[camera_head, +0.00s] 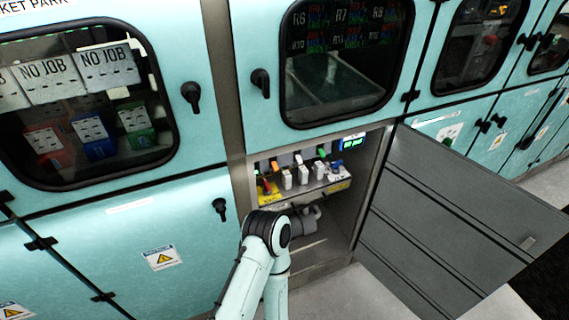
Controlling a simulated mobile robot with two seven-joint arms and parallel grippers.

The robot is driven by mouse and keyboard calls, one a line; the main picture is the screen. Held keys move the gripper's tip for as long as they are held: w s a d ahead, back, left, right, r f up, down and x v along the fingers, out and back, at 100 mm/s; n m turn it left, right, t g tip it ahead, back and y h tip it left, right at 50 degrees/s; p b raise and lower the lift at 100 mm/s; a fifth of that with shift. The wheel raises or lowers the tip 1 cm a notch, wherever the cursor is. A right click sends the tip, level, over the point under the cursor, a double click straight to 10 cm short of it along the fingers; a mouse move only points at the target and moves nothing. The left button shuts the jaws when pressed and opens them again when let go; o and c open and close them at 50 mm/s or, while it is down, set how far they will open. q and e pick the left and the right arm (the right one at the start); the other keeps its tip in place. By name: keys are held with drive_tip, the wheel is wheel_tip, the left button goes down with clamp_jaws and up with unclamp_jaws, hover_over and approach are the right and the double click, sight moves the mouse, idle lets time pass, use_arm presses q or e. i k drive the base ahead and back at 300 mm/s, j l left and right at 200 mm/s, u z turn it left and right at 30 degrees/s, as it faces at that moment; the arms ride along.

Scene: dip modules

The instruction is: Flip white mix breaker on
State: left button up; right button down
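The breaker panel (330,188) is inside the open lower cabinet at the centre. It carries several small switches, with white ones (303,175) in the middle, an orange and a red one at the left, and a green and a blue one at the right. Their labels are too small to read, so I cannot tell which is the white mix breaker or its position. One arm, apparently my left, rises from the bottom, slightly left of centre. Its grey wrist end (303,223) is inside the cabinet just below the panel. The gripper fingers are not clear. My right gripper is not in view.
The cabinet door (440,225) hangs open to the right. A lit green display (353,142) is at the compartment's upper right. Closed teal cabinets with black handles (191,94) surround it. Bare floor (350,295) lies in front.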

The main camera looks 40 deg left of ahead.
sight(300, 161)
drive_tip(key=u, duration=1.35)
drive_tip(key=k+j+z, duration=0.1)
drive_tip(key=z, duration=0.15)
